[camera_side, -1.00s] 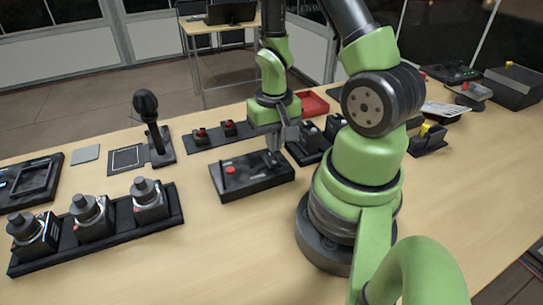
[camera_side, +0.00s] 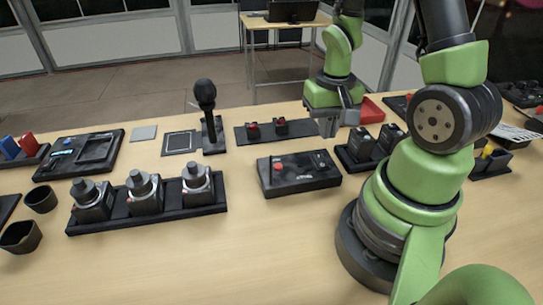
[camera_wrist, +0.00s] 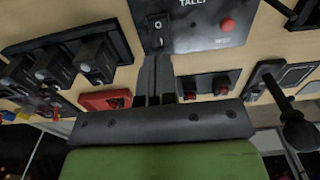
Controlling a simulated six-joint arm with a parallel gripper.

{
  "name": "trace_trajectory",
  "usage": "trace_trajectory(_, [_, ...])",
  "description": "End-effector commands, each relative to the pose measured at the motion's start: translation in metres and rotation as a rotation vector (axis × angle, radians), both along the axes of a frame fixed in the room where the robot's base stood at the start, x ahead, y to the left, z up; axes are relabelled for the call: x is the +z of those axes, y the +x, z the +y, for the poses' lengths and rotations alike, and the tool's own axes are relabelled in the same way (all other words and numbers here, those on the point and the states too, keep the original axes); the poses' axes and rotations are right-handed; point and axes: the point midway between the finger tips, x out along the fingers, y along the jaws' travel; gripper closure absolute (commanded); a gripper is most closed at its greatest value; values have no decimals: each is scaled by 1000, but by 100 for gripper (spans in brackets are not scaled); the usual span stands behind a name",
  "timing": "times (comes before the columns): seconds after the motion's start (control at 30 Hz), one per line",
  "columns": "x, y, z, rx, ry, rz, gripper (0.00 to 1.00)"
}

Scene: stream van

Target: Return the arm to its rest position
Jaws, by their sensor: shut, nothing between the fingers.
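My gripper (camera_side: 328,130) is at the end of my green and black arm. Its fingers are shut and empty, pointing down above the table, behind and above the right part of a black control box (camera_side: 297,182). The box has a red button at its left and a small switch at its right. In the wrist view my fingers (camera_wrist: 154,84) are together, close to the image of this box (camera_wrist: 190,38), which carries the lettering "TALLY", a rocker switch and a red button. Nothing hangs from the fingers.
A microphone on a stand (camera_side: 206,105), a rail with two red switches (camera_side: 262,132), a red tray (camera_side: 372,112) and black switch units (camera_side: 370,148) surround the gripper. Three knobbed units sit in a black tray (camera_side: 150,222) at left.

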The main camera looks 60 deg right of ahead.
Motion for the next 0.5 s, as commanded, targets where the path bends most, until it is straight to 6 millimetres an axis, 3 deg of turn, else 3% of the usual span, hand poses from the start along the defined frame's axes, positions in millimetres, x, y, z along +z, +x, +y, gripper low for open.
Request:
trace_trajectory(0.17, [35,15,12,52,-36,-90,100])
trace_trajectory(0.3, [82,24,35,125,-61,-215,100])
trace_trajectory(0.5, [143,15,78,242,-47,-406,100])
